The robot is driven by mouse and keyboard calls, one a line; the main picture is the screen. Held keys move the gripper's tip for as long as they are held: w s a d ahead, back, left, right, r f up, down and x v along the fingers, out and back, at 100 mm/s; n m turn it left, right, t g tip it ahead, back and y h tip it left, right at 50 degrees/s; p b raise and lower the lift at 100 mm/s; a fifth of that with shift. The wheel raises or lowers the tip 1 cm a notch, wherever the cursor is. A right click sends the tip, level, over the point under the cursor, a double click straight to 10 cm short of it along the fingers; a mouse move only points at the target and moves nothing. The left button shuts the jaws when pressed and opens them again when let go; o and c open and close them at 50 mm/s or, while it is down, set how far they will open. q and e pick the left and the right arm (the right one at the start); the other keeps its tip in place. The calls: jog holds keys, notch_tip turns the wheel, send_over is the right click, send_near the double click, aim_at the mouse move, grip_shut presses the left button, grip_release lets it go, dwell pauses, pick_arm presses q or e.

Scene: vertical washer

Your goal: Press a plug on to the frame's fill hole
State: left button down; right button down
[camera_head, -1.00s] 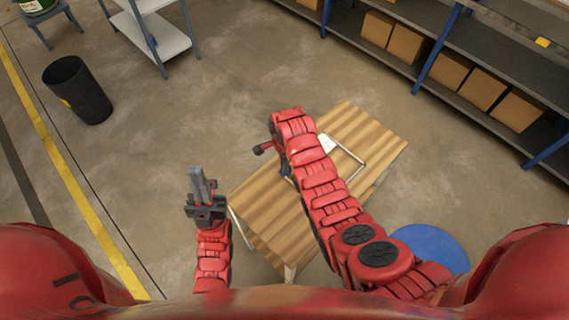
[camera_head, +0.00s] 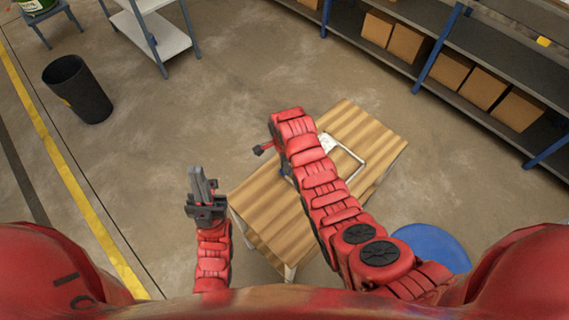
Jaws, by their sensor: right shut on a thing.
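A wooden table (camera_head: 262,205) stands in front of me. A thin grey metal frame (camera_head: 352,153) with a white piece (camera_head: 327,143) on it shows partly on the tabletop, beside my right arm. My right arm reaches across the table and covers much of the frame. My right gripper (camera_head: 265,148) is mostly hidden by its own wrist; only a small dark part with a red tip sticks out to the left. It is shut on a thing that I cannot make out. The plug and the fill hole cannot be told apart here. My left gripper (camera_head: 202,185) points up, empty, left of the table, fingers together.
A blue round seat (camera_head: 430,245) stands right of the table, partly behind my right arm. A black bin (camera_head: 77,90) and a white-shelved rack (camera_head: 160,35) stand farther back left. Shelves with cardboard boxes (camera_head: 450,70) run along the back right. The floor between is clear.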

jog(key=shift+f, duration=0.1)
dwell(0.3)
jog(key=c, duration=0.6)
grip_release()
jog(key=shift+r+p, duration=0.75)
jog(key=shift+r, duration=0.65)
jog(key=shift+r+p, duration=0.85)
jog(key=shift+r, duration=1.3)
